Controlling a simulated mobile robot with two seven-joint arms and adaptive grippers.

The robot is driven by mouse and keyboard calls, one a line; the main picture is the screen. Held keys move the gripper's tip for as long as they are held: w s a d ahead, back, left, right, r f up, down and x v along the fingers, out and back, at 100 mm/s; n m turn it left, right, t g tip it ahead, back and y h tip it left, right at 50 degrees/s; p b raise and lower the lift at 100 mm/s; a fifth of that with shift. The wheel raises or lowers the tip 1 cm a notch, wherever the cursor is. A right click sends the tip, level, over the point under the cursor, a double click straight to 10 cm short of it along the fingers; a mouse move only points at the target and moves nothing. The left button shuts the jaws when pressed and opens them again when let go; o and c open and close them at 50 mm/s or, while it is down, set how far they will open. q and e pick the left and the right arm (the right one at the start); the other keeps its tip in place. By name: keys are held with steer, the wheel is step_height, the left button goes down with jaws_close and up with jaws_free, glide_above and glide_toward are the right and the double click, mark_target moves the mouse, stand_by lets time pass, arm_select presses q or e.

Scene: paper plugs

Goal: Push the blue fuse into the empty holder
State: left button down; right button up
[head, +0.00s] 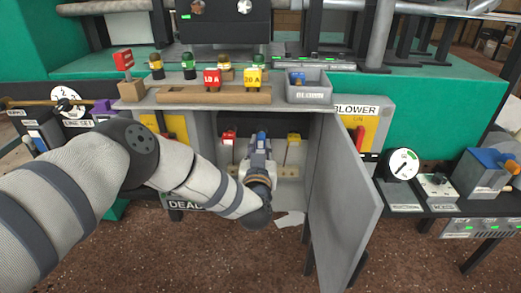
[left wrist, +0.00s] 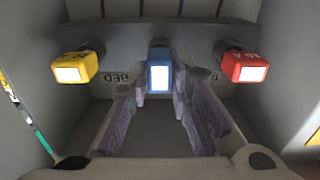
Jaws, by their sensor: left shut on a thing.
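The blue fuse (head: 261,135) is inside the open grey cabinet, in the middle position between a red fuse (head: 229,137) and a yellow fuse (head: 293,138). My left gripper (head: 260,143) reaches into the cabinet and is shut on the blue fuse. In the left wrist view the blue fuse (left wrist: 159,76) is between the tips of my left gripper's fingers (left wrist: 160,85), in line with the middle holder on the back wall. The fuse hides most of that holder, so I cannot tell how deep it sits. My right gripper is not in view.
The cabinet door (head: 343,195) stands open on the right. On top are a wooden rack (head: 200,95) with red and yellow fuses and a grey bin (head: 309,92) holding something blue. In the left wrist view, the cabinet's side walls are close on both sides.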

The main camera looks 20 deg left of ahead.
mark_target(261, 145)
arm_select(q)
steer(key=shift+w+a, duration=0.1)
steer(key=shift+w, duration=0.25)
steer(key=c, duration=1.4)
jaws_free()
steer(key=shift+r+p+v, duration=0.2)
steer(key=shift+p+v, duration=0.45)
steer(key=shift+v, duration=0.2)
steer(key=shift+p+v, duration=1.35)
steer(key=shift+v, duration=0.45)
steer(key=shift+s+f, duration=0.1)
steer(key=shift+f, duration=0.15)
